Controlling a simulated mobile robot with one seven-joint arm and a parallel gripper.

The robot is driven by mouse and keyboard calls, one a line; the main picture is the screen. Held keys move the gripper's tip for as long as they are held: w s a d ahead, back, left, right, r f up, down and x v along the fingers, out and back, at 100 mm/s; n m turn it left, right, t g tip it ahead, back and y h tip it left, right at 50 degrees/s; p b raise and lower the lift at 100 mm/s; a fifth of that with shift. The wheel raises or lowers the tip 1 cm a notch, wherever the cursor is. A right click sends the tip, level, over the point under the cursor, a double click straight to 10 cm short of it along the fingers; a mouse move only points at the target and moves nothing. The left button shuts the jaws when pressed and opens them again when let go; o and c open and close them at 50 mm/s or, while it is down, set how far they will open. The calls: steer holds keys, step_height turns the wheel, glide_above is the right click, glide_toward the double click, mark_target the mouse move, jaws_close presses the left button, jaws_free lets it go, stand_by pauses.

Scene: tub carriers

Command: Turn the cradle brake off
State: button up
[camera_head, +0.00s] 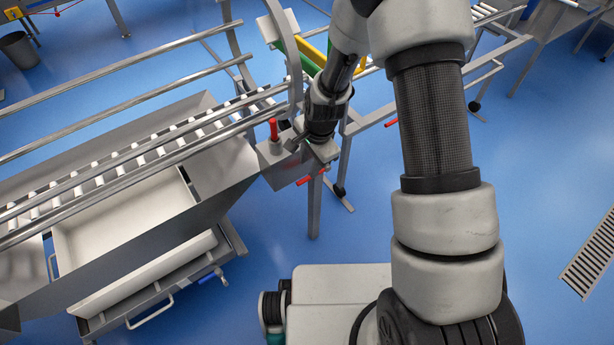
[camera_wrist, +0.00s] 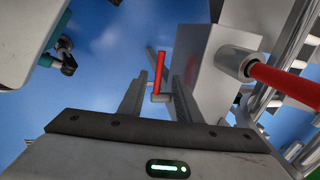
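A grey box (camera_head: 285,165) at the end of the roller track carries an upright red lever (camera_head: 273,130) on top and a red lever (camera_head: 308,178) low on its front. I cannot tell from the frames which lever is the cradle brake. My gripper (camera_head: 318,160) is beside the box's right side, pointing down. In the wrist view, my gripper (camera_wrist: 158,95) is open, its two fingers apart. A thin red lever (camera_wrist: 161,65) shows in the gap between them, seemingly beyond the tips. A thick red lever (camera_wrist: 285,82) juts from the box (camera_wrist: 212,85) at right.
A roller track with steel rails (camera_head: 130,153) runs left from the box. Below it are a large cream tub (camera_head: 120,225) and a low cart (camera_head: 150,290). A third red lever (camera_head: 391,122) sits on the frame at right.

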mark_target(306, 178)
steer(key=f, duration=0.4)
steer(key=w+f+b, duration=0.1)
steer(key=f, duration=0.2)
steer(key=shift+w+a+f, duration=0.1)
steer(key=shift+a, duration=0.3)
jaws_close()
